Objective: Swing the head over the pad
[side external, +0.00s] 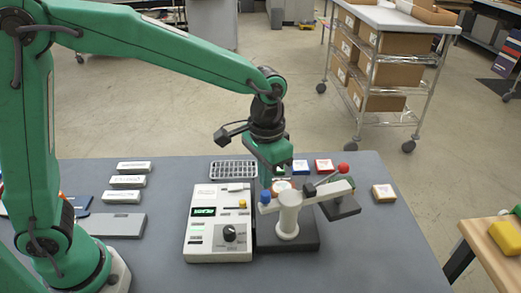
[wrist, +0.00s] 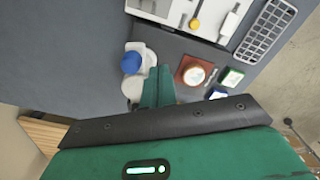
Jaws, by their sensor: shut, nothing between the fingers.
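A press with a white post (side external: 288,222) stands on a dark base. Its pale swing arm (side external: 328,189) reaches right from the post, with a dark flat head (side external: 342,208) under its outer end. A blue knob (side external: 265,197) sits left of the post; it also shows in the wrist view (wrist: 130,62). A reddish-brown pad with a white disc (wrist: 196,72) lies right of my fingers in the wrist view, partly hidden behind the post in the side view. My gripper (wrist: 158,92) is shut and empty, pointing down between knob and pad; contact is unclear.
A lever with a red ball (side external: 343,168) rises above the swing arm. A white control box (side external: 218,235) with a dial stands left. A grey slotted tray (side external: 233,169) and several small boxes lie behind. White blocks (side external: 130,181) lie left. The table's front right is clear.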

